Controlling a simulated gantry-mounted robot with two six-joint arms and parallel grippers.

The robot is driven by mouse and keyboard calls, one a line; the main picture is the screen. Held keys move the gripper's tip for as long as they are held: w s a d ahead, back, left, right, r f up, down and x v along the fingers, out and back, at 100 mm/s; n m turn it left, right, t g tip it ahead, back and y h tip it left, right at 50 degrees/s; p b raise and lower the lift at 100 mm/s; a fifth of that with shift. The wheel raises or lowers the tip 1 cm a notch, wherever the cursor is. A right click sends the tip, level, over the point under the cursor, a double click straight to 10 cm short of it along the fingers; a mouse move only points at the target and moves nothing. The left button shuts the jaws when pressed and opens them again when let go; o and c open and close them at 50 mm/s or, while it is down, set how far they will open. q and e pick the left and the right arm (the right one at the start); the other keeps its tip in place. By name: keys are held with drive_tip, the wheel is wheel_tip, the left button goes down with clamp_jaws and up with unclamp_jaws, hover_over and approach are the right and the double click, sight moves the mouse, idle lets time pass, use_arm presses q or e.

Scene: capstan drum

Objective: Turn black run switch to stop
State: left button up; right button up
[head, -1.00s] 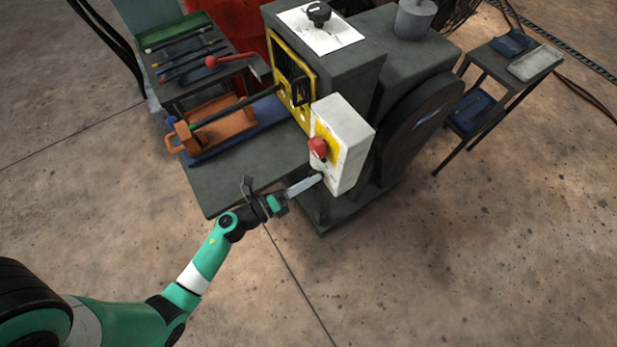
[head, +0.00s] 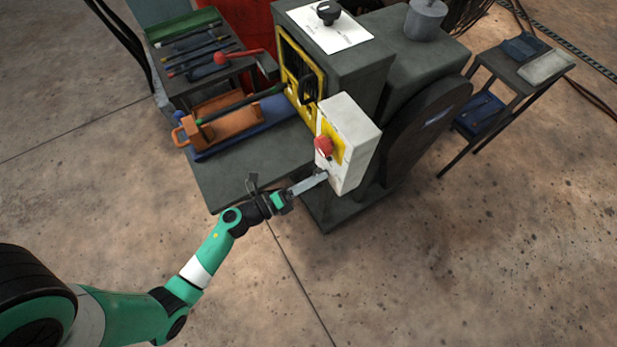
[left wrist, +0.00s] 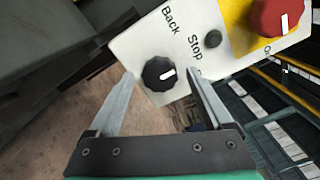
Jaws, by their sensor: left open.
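The black run switch (left wrist: 160,73) is a round ribbed knob with a white mark on the white control box (head: 350,150). In the left wrist view the mark points right and slightly up. The printed words Back and Stop stand beside the knob; I cannot tell exactly which position the mark meets. My left gripper (left wrist: 161,76) is open, with one finger on each side of the knob; contact is unclear. In the head view the left gripper (head: 322,178) reaches the box's lower front and hides the switch. My right gripper is in neither view.
A red knob (head: 323,145) on a yellow plate sits above my gripper on the same box. A small dark button (left wrist: 213,38) lies between them. The grey machine bench (head: 245,175) is behind and left. Open floor lies in front.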

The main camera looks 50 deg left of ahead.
use_arm(q)
drive_tip(key=shift+s, duration=0.1)
drive_tip(key=s+a+p, duration=0.1)
drive_tip(key=s, duration=1)
drive_tip(key=shift+s+a+p, duration=0.15)
drive_tip(key=shift+a+p, duration=0.1)
drive_tip(key=shift+p, duration=0.1)
drive_tip(key=shift+r, duration=0.1)
